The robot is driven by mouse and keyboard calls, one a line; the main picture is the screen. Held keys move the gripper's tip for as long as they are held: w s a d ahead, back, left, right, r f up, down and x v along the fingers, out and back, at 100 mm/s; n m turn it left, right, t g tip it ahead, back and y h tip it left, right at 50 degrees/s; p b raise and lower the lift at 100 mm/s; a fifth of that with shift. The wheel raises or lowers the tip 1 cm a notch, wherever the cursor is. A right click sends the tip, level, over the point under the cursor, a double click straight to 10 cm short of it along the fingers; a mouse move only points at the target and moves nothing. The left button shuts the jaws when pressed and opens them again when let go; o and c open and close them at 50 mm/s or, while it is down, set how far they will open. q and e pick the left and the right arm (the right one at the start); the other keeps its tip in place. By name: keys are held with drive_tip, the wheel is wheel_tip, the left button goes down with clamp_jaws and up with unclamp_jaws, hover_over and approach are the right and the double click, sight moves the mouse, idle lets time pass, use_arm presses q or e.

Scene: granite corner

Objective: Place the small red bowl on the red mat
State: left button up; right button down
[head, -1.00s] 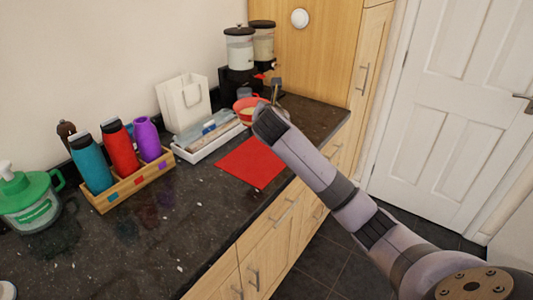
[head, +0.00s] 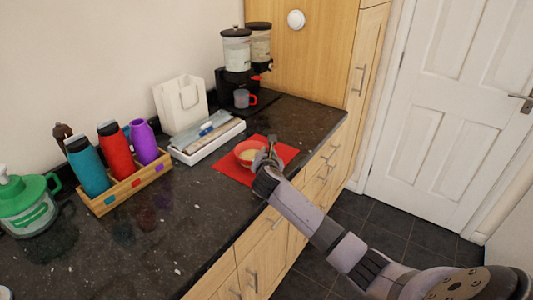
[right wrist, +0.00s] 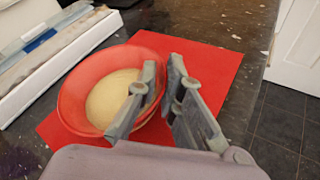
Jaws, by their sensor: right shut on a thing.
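The small red bowl (head: 243,146), with pale contents, is over the left part of the red mat (head: 287,152) in the head view. In the right wrist view the bowl (right wrist: 74,92) looks upright, with the mat (right wrist: 213,68) showing around its far and right sides. My right gripper (head: 268,153) is shut on the bowl's right rim. In the wrist view one finger of the gripper (right wrist: 163,66) is inside the bowl and the other outside. I cannot tell whether the bowl touches the mat. My left gripper is out of view.
A white tray (head: 196,151) lies left of the mat. A wooden crate (head: 125,190) with several bottles stands farther left. A white bag holder (head: 180,105), dispensers (head: 238,55) and a mug (head: 243,98) stand behind. The counter's front edge is close to the mat.

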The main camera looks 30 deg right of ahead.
drive_tip(key=c, duration=1.7)
unclamp_jaws()
drive_tip(key=shift+s+a, duration=0.1)
drive_tip(key=v, duration=1.2)
